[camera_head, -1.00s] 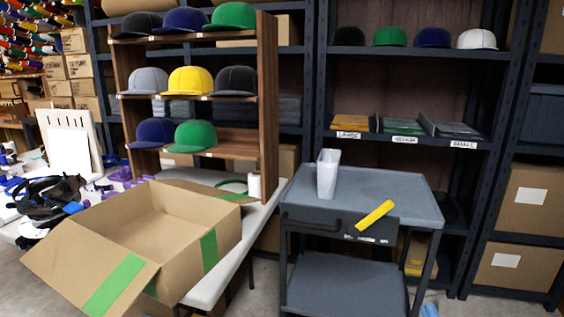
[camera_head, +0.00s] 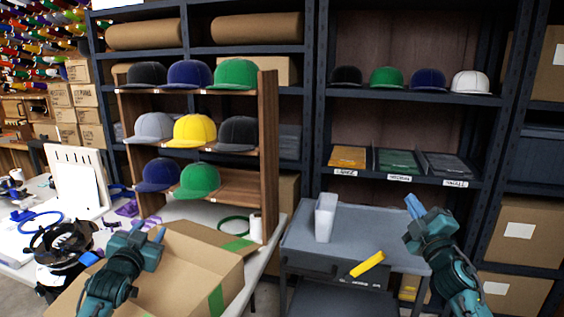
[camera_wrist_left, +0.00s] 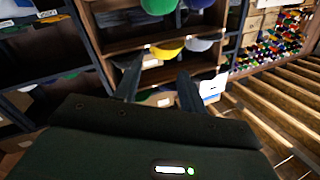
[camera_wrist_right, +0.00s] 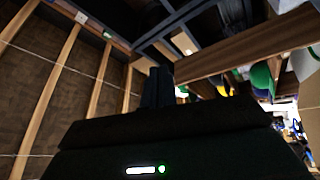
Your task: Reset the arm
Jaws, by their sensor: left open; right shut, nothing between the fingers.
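My left gripper (camera_head: 148,236) is raised over the open cardboard box in the head view, fingers pointing up. In the left wrist view its two fingers (camera_wrist_left: 158,90) stand apart with nothing between them. My right gripper (camera_head: 414,206) is raised in front of the right shelf, above the right side of the grey cart, fingers pointing up. In the right wrist view its fingers (camera_wrist_right: 158,88) are together and hold nothing. Both arms come in from the bottom of the head view.
An open cardboard box (camera_head: 205,258) sits on the white table at left. A wooden rack (camera_head: 268,150) of caps stands behind it. Dark shelves stand behind.

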